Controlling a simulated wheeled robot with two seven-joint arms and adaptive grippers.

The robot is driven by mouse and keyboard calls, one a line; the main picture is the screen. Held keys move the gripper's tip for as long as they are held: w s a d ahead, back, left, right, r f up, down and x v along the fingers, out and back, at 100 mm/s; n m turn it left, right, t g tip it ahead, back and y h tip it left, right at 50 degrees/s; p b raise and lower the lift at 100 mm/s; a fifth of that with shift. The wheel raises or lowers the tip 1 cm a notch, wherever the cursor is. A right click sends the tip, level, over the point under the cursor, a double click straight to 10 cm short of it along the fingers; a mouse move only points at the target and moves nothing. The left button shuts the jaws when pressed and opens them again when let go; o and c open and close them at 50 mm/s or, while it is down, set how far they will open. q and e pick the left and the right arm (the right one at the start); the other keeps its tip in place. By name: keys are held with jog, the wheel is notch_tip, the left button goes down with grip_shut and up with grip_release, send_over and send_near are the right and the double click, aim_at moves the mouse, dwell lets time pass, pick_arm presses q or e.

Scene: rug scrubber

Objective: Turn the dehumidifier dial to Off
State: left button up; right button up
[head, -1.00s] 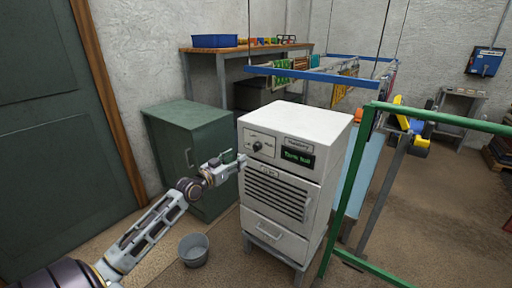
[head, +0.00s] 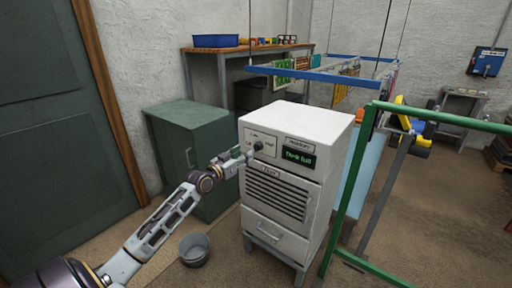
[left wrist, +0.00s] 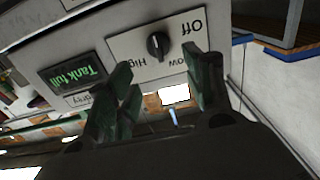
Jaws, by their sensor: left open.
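The white dehumidifier (head: 281,222) stands upright on a low stand in the middle of the head view. Its small dark dial (head: 258,146) sits on the upper left of the front panel. In the left wrist view the dial (left wrist: 157,45) shows upside down, with the printed words Off, Low and High around it. I cannot tell which word it points to. My left gripper (head: 243,155) is open just in front of the panel, left of and slightly below the dial. In the left wrist view its two fingers (left wrist: 166,75) are spread, with the dial beyond and between them, apparently untouched.
A lit display (head: 299,157) reads "Tank full" right of the dial. A green cabinet (head: 192,152) stands left behind the dehumidifier. A grey bucket (head: 194,250) sits on the floor below my arm. A green metal frame (head: 345,195) stands close on the right.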

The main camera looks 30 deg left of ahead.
aim_at(255, 147)
pick_arm(q)
jog(key=shift+w+d, duration=0.1)
jog(key=shift+w, duration=1.95)
jog(key=shift+w+d+b, duration=0.15)
jog(key=shift+w+b, duration=0.1)
jog(key=shift+w, duration=1)
jog(key=shift+w+d+b, duration=0.1)
jog(key=shift+w+b, duration=0.1)
jog(key=shift+w, duration=1.15)
pick_arm(e)
jog(key=r, duration=0.2)
jog(key=w+a, duration=0.1)
jog(key=shift+r, duration=0.4)
jog(key=shift+s, duration=0.1)
pick_arm(q)
jog(key=c, duration=0.9)
